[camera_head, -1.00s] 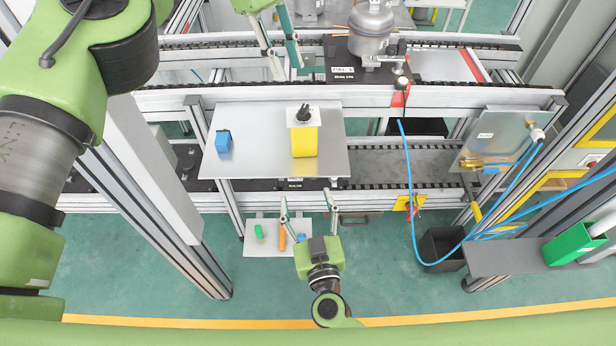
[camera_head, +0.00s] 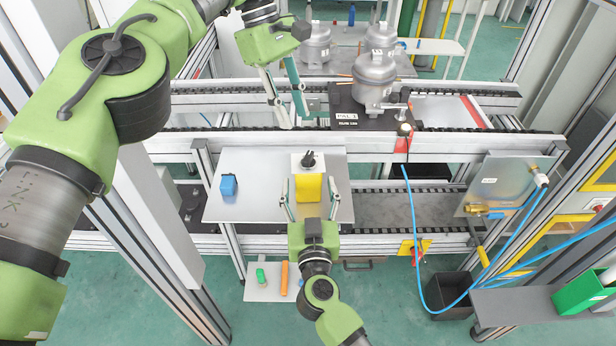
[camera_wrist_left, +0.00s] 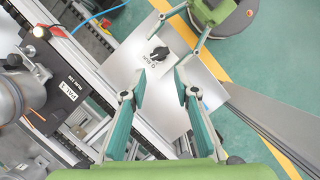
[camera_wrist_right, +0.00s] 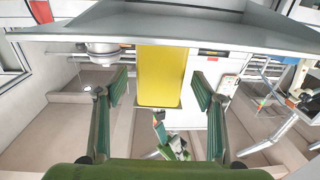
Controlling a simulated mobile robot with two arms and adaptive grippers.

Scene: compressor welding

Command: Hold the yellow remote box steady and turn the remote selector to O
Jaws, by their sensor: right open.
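The yellow remote box (camera_head: 308,189) stands on a metal plate. Its white top face carries a black selector knob (camera_head: 308,159). The box also shows in the right wrist view (camera_wrist_right: 161,75), and the knob in the left wrist view (camera_wrist_left: 158,54) beside small lettering too small to read surely. My right gripper (camera_head: 306,190) is open at the box's near side, with one finger on each side of it and visible gaps in the right wrist view. My left gripper (camera_head: 293,118) is open and empty, beyond the box and above the conveyor. In the left wrist view the knob lies ahead of its fingertips.
A blue block (camera_head: 228,185) lies on the metal plate (camera_head: 258,205), left of the box. A lower shelf (camera_head: 262,290) holds green and orange items. A blue hose (camera_head: 413,240) hangs at the right.

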